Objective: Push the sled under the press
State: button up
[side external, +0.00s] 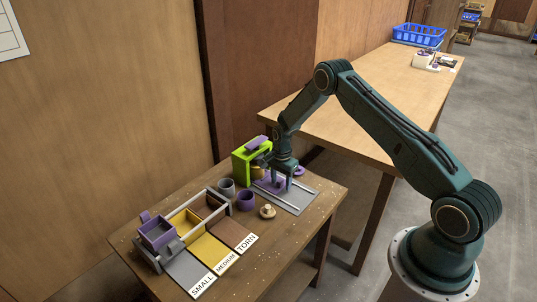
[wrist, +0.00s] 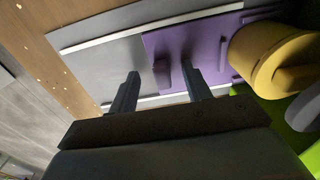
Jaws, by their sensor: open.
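The sled is a flat purple plate (wrist: 215,40) with an upright purple knob (wrist: 162,78), lying between two pale rails. It also shows beneath my gripper in the side view (side external: 266,187). The press is a bright green frame (side external: 239,168) with a purple top, at the sled's far left end. A yellow round piece (wrist: 262,58) is at the press end, beside or over the sled's edge; I cannot tell which. My gripper (side external: 281,185) points down over the sled, open. In the wrist view its fingers (wrist: 158,85) stand either side of the knob, with gaps visible.
A grey cup (side external: 226,187), a purple cup (side external: 246,201) and a mushroom (side external: 267,212) stand close by. Grey, yellow and brown bins labelled small, medium and torn lie left, with a purple tray (side external: 157,231). The grey mat (side external: 303,199) is bare at its right end.

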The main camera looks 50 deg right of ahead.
jog(key=shift+r, duration=1.95)
jog(key=shift+w+a+r, duration=0.1)
jog(key=shift+a+r, duration=0.05)
jog(key=shift+r, duration=0.35)
jog(key=s+a+r+n+t, duration=0.1)
jog(key=s+a+r+n, duration=0.25)
jog(key=r, duration=0.65)
jog(key=s+a+r+n+t, duration=0.15)
jog(key=a+r, duration=0.25)
jog(key=r, duration=0.6)
jog(key=s+a+r+n, duration=0.3)
jog(key=s+r+n, duration=0.1)
jog(key=r, duration=0.6)
jog(key=s+a+r+n+t, duration=0.1)
jog(key=s+a+r+n, duration=0.1)
jog(key=s, duration=0.6)
jog(key=s+a+r+n+t, duration=0.1)
jog(key=s+a+r+n, duration=0.1)
jog(key=s, duration=0.6)
jog(key=s+a+r+n+t, duration=0.1)
jog(key=s+a+r+n, duration=0.2)
jog(key=s, duration=0.5)
jog(key=shift+s+a+n, duration=0.3)
jog(key=shift+a+n, duration=0.35)
jog(key=shift+n, duration=0.35)
